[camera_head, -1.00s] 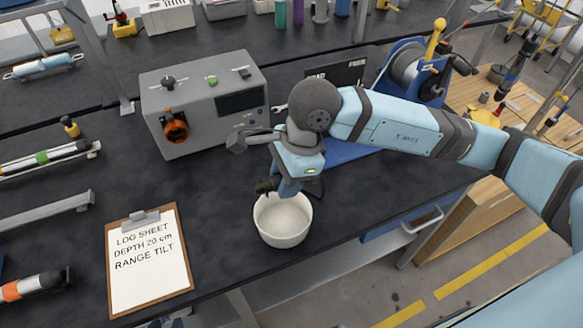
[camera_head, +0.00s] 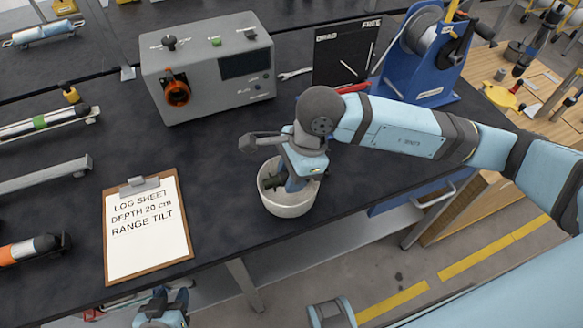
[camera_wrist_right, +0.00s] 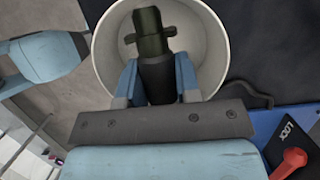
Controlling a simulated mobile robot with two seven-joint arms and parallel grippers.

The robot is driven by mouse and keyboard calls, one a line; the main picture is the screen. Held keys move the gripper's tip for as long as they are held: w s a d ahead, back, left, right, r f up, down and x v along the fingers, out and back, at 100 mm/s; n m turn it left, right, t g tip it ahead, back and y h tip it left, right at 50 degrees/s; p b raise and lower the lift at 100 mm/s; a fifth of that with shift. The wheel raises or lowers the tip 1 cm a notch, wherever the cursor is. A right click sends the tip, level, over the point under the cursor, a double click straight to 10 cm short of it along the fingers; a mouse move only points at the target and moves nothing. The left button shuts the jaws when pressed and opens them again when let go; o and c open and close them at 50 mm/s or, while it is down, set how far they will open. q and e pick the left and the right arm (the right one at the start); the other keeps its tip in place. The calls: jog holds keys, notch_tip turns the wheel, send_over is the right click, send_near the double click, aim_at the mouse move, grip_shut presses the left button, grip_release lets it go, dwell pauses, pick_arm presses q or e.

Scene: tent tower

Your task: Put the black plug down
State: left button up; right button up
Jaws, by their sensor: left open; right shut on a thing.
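My right gripper (camera_head: 285,184) points down into the white bowl (camera_head: 291,207) near the bench's front edge. In the right wrist view this gripper (camera_wrist_right: 154,80) is shut on the black plug (camera_wrist_right: 150,38), a dark cylinder with short side lugs. The plug is over or inside the white bowl (camera_wrist_right: 212,45); whether it touches the bottom cannot be told. In the head view the plug (camera_head: 271,183) shows only as a small dark part beside the fingers. My left gripper (camera_head: 162,305) is at the bottom edge, below the bench front, mostly cut off and holding nothing visible.
A clipboard with a log sheet (camera_head: 147,230) lies left of the bowl. A grey instrument box (camera_head: 205,80) stands behind. A black board (camera_head: 345,52) and blue reel stand (camera_head: 425,70) are at back right. The dark bench (camera_head: 210,150) is clear between box and clipboard.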

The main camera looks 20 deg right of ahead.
jog(key=shift+f, duration=0.55)
jog(key=o, duration=1.1)
